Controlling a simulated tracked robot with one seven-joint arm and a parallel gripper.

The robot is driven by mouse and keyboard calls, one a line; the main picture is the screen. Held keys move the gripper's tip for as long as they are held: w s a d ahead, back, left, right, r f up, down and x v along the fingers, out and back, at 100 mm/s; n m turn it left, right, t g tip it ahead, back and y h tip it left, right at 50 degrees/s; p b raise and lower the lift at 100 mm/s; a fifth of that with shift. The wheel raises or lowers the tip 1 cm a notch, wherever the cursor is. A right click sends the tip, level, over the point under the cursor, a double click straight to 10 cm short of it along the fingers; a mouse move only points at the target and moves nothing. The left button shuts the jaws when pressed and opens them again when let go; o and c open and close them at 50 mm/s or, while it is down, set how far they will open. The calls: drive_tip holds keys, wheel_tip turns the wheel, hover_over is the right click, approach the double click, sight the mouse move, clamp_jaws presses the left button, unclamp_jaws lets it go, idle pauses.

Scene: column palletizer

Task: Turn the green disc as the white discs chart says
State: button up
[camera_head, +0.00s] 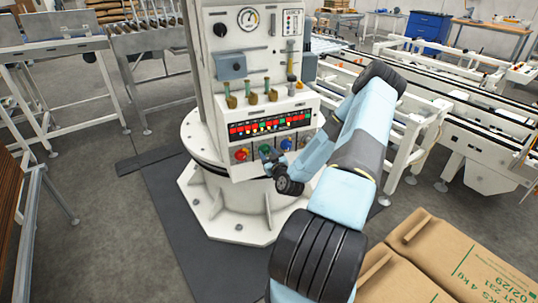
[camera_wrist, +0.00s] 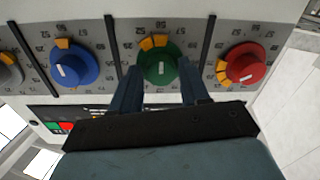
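The green disc (camera_wrist: 161,62) is in the dial row, between the blue disc (camera_wrist: 74,68) and the red disc (camera_wrist: 245,65) in the wrist view. It has a white mark on its face and orange tabs at its rim, with small numbers printed around it. In the head view the green disc (camera_head: 265,149) is partly hidden by my gripper (camera_head: 269,158). In the wrist view the two fingers of my gripper (camera_wrist: 161,78) stand at either side of the green disc. Whether they touch it cannot be told. A white chart (camera_head: 293,23) is high on the column, too small to read.
A grey-white disc (camera_wrist: 10,70) is partly visible at the left of the wrist view, and dark upright ribs (camera_wrist: 209,45) separate the dials. Above the dials are a lit display (camera_head: 270,124) and several levers (camera_head: 252,98).

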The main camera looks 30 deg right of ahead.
drive_tip(key=c, duration=0.7)
drive_tip(key=shift+m, duration=0.3)
drive_tip(key=m, duration=0.3)
drive_tip(key=shift+d+m, duration=0.1)
drive_tip(key=shift+m, duration=0.2)
drive_tip(key=m, duration=0.4)
drive_tip(key=shift+d+f+m, duration=0.1)
drive_tip(key=shift+m, duration=0.3)
drive_tip(key=m, duration=0.4)
drive_tip(key=shift+m+h, duration=0.3)
drive_tip(key=shift+m, duration=2.3)
drive_tip(key=shift+f, duration=0.1)
